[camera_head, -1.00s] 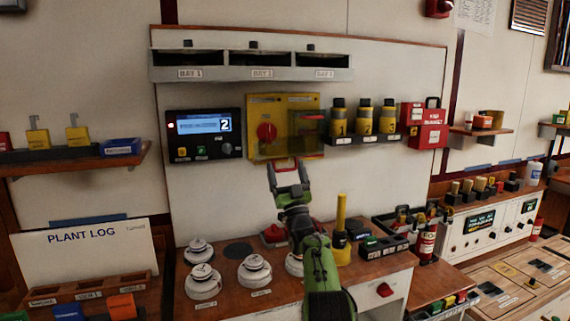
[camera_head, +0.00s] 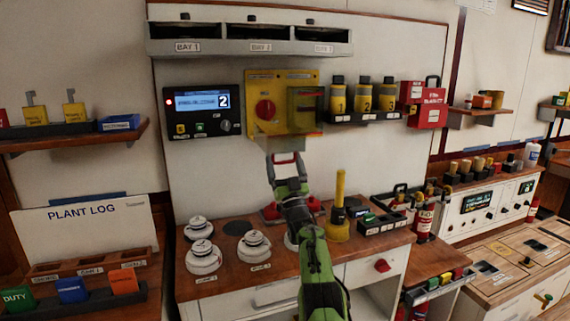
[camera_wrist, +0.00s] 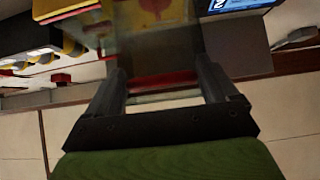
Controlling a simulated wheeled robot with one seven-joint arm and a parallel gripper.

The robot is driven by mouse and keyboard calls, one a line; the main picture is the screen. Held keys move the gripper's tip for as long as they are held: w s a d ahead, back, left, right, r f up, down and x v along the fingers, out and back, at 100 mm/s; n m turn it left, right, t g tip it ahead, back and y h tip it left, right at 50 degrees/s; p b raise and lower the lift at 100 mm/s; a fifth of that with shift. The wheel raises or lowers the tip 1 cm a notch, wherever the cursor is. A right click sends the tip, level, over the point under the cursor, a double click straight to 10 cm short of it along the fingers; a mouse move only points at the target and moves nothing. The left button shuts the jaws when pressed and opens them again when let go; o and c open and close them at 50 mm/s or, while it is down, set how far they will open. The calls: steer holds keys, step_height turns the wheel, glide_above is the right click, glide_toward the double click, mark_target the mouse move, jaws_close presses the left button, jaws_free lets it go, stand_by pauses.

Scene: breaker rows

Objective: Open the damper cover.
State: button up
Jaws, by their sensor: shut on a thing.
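The damper panel (camera_head: 284,82) is a yellow plate on the upright board, with a red knob (camera_head: 265,110) on its left. A see-through tinted cover (camera_head: 300,124) lies in front of its lower part; its exact angle is hard to tell. My gripper (camera_head: 286,159) is just below the panel, fingers up, shut on a red handle bar. In the wrist view the red bar (camera_wrist: 163,82) lies across between the two fingers, with a see-through pane (camera_wrist: 160,45) beyond it. My gripper (camera_wrist: 165,88) hides part of the bar's ends.
A controller with a blue display (camera_head: 203,113) is left of the panel. Numbered yellow canisters (camera_head: 363,97) stand on a rack to the right. Below, the bench (camera_head: 215,285) holds white round devices and a yellow upright handle (camera_head: 340,205).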

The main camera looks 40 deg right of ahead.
steer(key=shift+w+f, duration=0.1)
steer(key=shift+f, duration=0.15)
steer(key=o, duration=1.3)
steer(key=shift+w, duration=0.15)
steer(key=shift+w+d+f, duration=0.1)
steer(key=shift+b+v, duration=1.5)
steer(key=shift+v, duration=4.5)
